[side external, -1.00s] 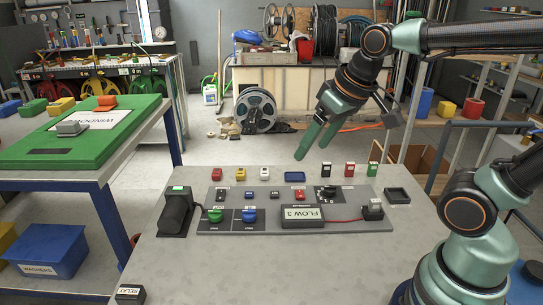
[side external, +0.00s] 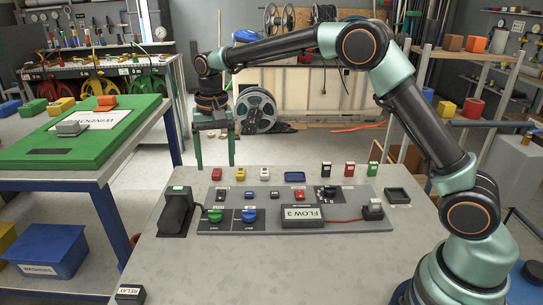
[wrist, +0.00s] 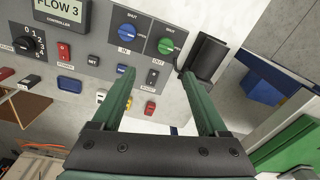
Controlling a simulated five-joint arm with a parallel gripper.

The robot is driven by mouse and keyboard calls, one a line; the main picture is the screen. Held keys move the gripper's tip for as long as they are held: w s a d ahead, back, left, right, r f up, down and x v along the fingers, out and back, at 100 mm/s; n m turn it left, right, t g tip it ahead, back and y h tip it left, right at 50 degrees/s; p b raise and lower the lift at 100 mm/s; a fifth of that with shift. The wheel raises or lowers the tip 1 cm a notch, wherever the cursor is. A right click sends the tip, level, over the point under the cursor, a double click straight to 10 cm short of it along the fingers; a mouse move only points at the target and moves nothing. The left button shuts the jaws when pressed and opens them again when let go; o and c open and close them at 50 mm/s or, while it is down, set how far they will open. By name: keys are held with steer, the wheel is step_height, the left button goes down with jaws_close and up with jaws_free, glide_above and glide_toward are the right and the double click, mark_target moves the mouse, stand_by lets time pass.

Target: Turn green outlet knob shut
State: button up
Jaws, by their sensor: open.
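The green outlet knob (side external: 215,215) sits on the left part of the grey control panel (side external: 255,197). In the wrist view the green knob (wrist: 165,46) has SHUT printed above it and OUT below. The blue knob (side external: 248,215) is right beside it, marked IN in the wrist view (wrist: 125,33). My gripper (side external: 215,160) is open and empty, with green fingers pointing down. It is above the table's far left side, apart from the knob. In the wrist view the knob lies beyond and between the fingertips (wrist: 158,75). How far the knob is turned is too small to tell.
A tall black holder (side external: 175,212) stands close beside the green knob. The FLOW 3 controller (side external: 303,216), a black dial (side external: 326,193) and small switches share the panel. Several coloured blocks line the table behind it. The table's front is mostly clear apart from the RELAY box (side external: 130,294).

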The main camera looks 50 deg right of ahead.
mark_target(215, 211)
steer(key=shift+m+g, duration=0.3)
steer(key=shift+m, duration=0.1)
steer(key=f, duration=0.5)
steer(key=w+a+f, duration=0.1)
steer(key=f, duration=0.9)
steer(key=shift+w+a+f, duration=0.15)
steer(key=shift+w+f, duration=0.1)
steer(key=shift+f, duration=0.1)
jaws_close()
